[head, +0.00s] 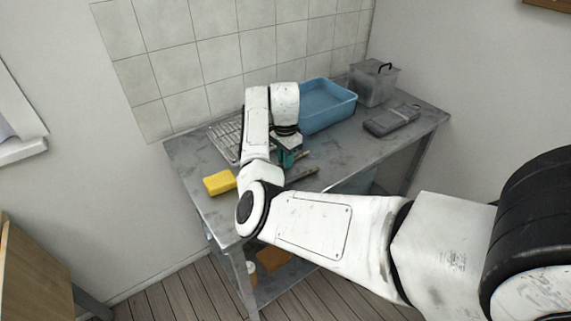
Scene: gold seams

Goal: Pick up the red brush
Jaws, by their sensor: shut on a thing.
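My gripper (287,154) is at the end of the bent white arm, low over the middle of the grey metal table, in front of the blue basin. It is shut on a small teal-green thing (287,160); its shape is mostly hidden by the wrist. A brownish stub (303,155) shows just right of it, and I cannot tell whether the two are joined. A dark brown stick-like handle (302,174) lies on the table nearer the front, partly behind my arm. I see no red brush clearly.
A blue basin (327,113), a grey lidded bin (374,84) and a flat grey case (391,120) stand at the back and right. A metal rack (226,137) and a yellow sponge (219,183) are on the left. The table's front right is bare.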

